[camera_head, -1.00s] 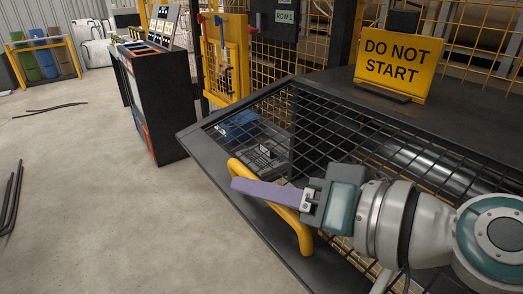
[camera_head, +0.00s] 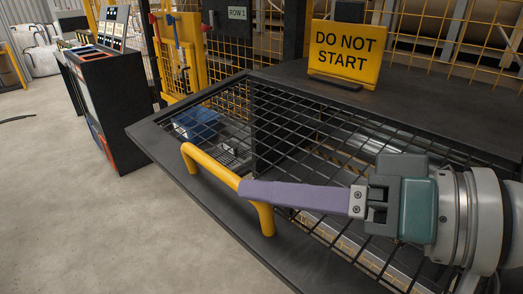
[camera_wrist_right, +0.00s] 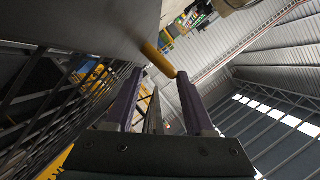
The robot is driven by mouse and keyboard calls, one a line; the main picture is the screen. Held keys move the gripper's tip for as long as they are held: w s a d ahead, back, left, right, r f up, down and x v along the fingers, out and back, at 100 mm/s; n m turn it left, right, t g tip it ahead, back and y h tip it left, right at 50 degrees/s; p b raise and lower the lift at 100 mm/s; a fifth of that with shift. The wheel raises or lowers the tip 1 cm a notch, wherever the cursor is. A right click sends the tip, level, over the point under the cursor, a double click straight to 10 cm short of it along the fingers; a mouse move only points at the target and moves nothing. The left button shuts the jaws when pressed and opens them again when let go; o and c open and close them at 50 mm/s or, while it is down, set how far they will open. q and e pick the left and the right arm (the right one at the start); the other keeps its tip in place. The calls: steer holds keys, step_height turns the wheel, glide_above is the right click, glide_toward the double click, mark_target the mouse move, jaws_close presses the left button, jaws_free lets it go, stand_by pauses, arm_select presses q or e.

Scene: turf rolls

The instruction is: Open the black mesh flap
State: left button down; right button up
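The black mesh flap (camera_head: 285,128) lies sloping over the machine's opening in the head view, its dark frame along the near side. A yellow bar handle (camera_head: 209,166) stands off that frame; it also shows in the right wrist view (camera_wrist_right: 158,58). My left gripper is out of view.
A yellow "DO NOT START" sign (camera_head: 346,52) stands on the dark top behind the flap. A blue object (camera_head: 196,123) lies under the mesh. A black control console (camera_head: 106,105) stands to the left, with yellow fencing behind. The floor at left is mostly clear.

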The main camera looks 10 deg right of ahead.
mark_target(325, 241)
steer(key=shift+v, duration=0.85)
steer(key=shift+d+f, duration=0.1)
steer(key=shift+b+v, duration=0.35)
steer(key=shift+v, duration=1.1)
steer(key=shift+b+v, duration=1.15)
steer(key=shift+v, duration=1.45)
steer(key=shift+b+v, duration=0.45)
steer(key=shift+v, duration=1.15)
steer(key=shift+w, duration=0.1)
steer(key=shift+d, duration=0.1)
